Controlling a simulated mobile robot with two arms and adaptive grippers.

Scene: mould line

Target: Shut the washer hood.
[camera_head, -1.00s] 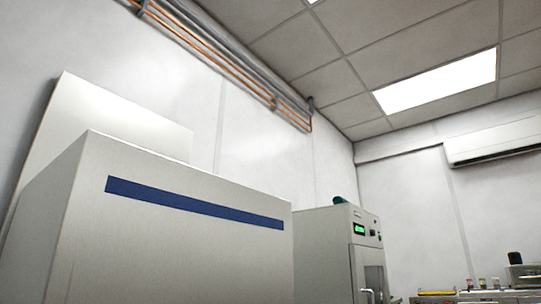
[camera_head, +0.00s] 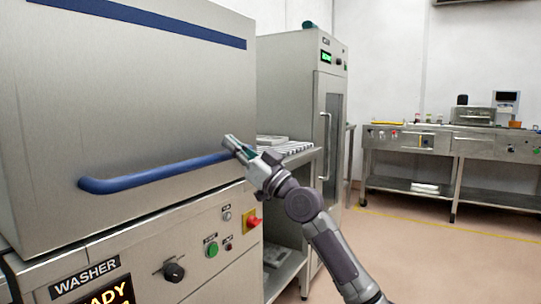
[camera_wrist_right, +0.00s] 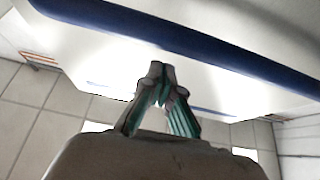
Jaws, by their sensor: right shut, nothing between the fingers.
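The washer hood (camera_head: 120,110) is a large brushed-steel box with a dark blue stripe near its top. Its lower edge appears to sit down along the washer's front panel (camera_head: 140,275), with no clear gap showing. A blue bar handle (camera_head: 150,177) runs along the hood's lower front. My right gripper (camera_head: 231,143) is at the handle's right end, its fingers shut and empty. In the right wrist view the closed fingertips (camera_wrist_right: 160,72) point at the hood's pale face, near blue bands. I cannot tell whether they touch the handle. My left gripper is not in view.
The panel carries knobs, buttons and a red switch on yellow (camera_head: 252,219). Right of the washer are a roller table (camera_head: 290,150) and a steel cabinet (camera_head: 330,120) with a glass door. A workbench (camera_head: 440,135) stands along the far wall; the floor before it is clear.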

